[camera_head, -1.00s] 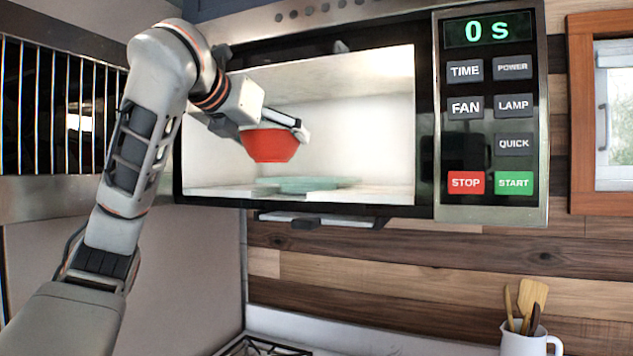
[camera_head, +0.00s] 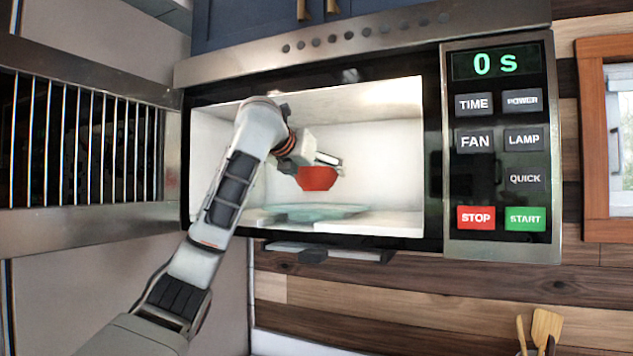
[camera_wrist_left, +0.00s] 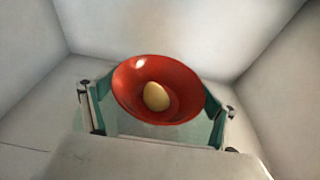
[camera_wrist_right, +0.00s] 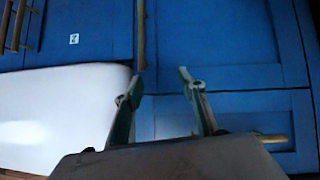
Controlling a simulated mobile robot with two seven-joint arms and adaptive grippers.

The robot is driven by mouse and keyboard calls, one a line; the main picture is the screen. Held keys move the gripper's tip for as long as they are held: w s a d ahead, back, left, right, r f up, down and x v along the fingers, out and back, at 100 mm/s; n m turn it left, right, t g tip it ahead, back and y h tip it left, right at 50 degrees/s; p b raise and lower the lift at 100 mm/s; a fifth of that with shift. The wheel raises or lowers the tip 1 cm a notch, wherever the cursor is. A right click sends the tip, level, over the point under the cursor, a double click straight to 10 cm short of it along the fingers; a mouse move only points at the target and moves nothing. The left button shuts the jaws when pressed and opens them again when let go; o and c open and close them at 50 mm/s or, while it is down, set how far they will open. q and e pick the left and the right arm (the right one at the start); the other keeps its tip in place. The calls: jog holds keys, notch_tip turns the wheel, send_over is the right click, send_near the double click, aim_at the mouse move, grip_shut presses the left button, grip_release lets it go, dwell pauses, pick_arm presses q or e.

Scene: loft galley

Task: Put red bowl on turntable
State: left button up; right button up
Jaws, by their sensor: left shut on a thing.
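The red bowl (camera_head: 317,179) is inside the lit microwave, held above the pale green glass turntable (camera_head: 322,213). My left gripper (camera_head: 320,163) is shut on the bowl. In the left wrist view the bowl (camera_wrist_left: 180,78) sits between the two green-padded fingers, with an egg-like tan object (camera_wrist_left: 156,96) in it. A gap shows between the bowl's underside and the turntable in the head view. My right gripper (camera_wrist_right: 160,85) shows only in the right wrist view, with its fingers apart and nothing between them.
The microwave's control panel (camera_head: 500,150) is right of the cavity and reads 0 s. The open door (camera_head: 85,140) with its dark grille stands at left. Blue cabinet fronts (camera_wrist_right: 215,45) and a white surface (camera_wrist_right: 60,105) face my right gripper.

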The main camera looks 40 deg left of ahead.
aim_at(316, 185)
pick_arm(q)
jog(key=shift+w+a, duration=0.1)
jog(key=shift+w, duration=0.15)
jog(key=shift+f, duration=0.25)
jog(key=shift+a+f, duration=0.1)
jog(key=shift+f, duration=1.4)
jog(key=shift+f, duration=0.1)
jog(key=o, duration=1.3)
